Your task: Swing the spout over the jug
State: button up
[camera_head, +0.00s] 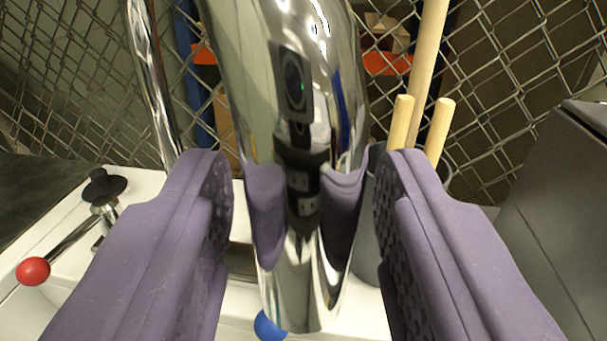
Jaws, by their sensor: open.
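The chrome spout (297,130) comes down through the middle of the view, large and close, with its lower end near the bottom. My gripper (305,225) is open, with one purple padded finger on each side of the spout. A gap shows between the spout and each finger, and the shiny metal mirrors the fingers. A grey container (366,245) stands behind the spout and the right finger; most of it is hidden, so I cannot tell whether it is the jug.
Wooden handles (400,122) rise behind the right finger. A lever with a red ball (33,271) is at the left on the white surface (40,222). A blue ball (268,327) sits below the spout. A grey box (565,205) is at the right. Wire fencing (85,95) closes the back.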

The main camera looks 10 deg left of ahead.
grip_shut()
jog(key=shift+s+a, duration=0.1)
jog(key=s+a+m+h+p, duration=0.1)
jog(key=a+m+h, duration=0.1)
jog(key=a, duration=0.3)
jog(key=s+a+m+h+p, duration=0.1)
jog(key=s+a+m+h, duration=0.1)
jog(key=a+h, duration=0.1)
jog(key=s+a+m+g+h+p, duration=0.1)
jog(key=s+a+h, duration=0.1)
jog(key=a, duration=0.4)
jog(key=shift+a+m+h, duration=0.35)
jog(key=shift+m+h, duration=0.05)
jog(key=shift+h, duration=0.4)
jog(key=shift+r, duration=0.1)
